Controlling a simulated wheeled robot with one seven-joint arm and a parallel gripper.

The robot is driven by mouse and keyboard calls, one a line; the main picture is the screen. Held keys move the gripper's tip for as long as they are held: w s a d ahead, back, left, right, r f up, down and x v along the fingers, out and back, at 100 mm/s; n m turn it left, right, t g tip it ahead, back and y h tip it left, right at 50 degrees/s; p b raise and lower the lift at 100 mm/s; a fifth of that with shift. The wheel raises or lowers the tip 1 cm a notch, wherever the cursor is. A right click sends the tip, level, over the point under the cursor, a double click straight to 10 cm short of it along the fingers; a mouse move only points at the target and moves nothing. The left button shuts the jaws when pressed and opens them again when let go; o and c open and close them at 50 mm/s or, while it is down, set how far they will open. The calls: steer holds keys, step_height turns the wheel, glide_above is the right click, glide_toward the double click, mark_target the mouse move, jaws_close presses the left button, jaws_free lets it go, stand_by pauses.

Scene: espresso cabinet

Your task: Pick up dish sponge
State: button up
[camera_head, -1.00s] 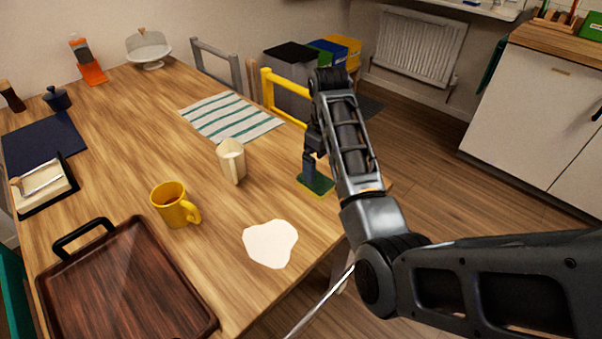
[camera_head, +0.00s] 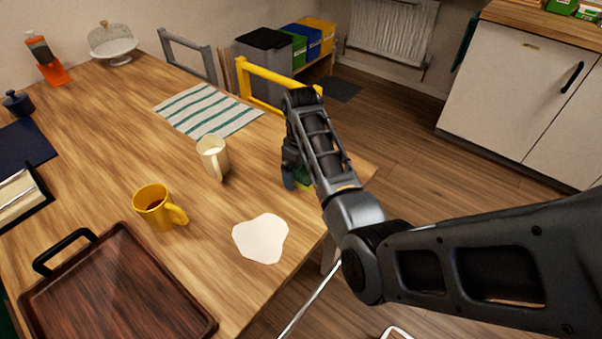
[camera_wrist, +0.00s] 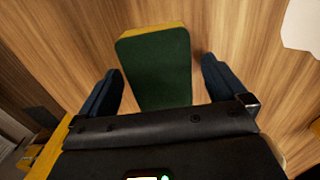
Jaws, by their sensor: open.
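The dish sponge (camera_wrist: 157,68) lies on the wooden table, green side up with a yellow edge showing at its far end. In the head view only a small part of the sponge (camera_head: 304,184) shows, near the table's right edge, with my arm hiding the rest. My gripper (camera_wrist: 161,84) is open in the wrist view, with one blue-grey finger on each side of the sponge and a gap on both sides. In the head view my gripper (camera_head: 294,178) is low over the table at the sponge.
A white spill (camera_head: 261,238) lies on the table in front of the sponge. A cream mug (camera_head: 213,160), a yellow mug (camera_head: 155,208) and a wooden tray (camera_head: 115,285) stand to the left. A striped cloth (camera_head: 207,110) and yellow chair (camera_head: 262,80) are behind.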

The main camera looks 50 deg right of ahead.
steer(key=c, duration=1.1)
steer(key=shift+o, duration=0.2)
steer(key=shift+r, duration=0.15)
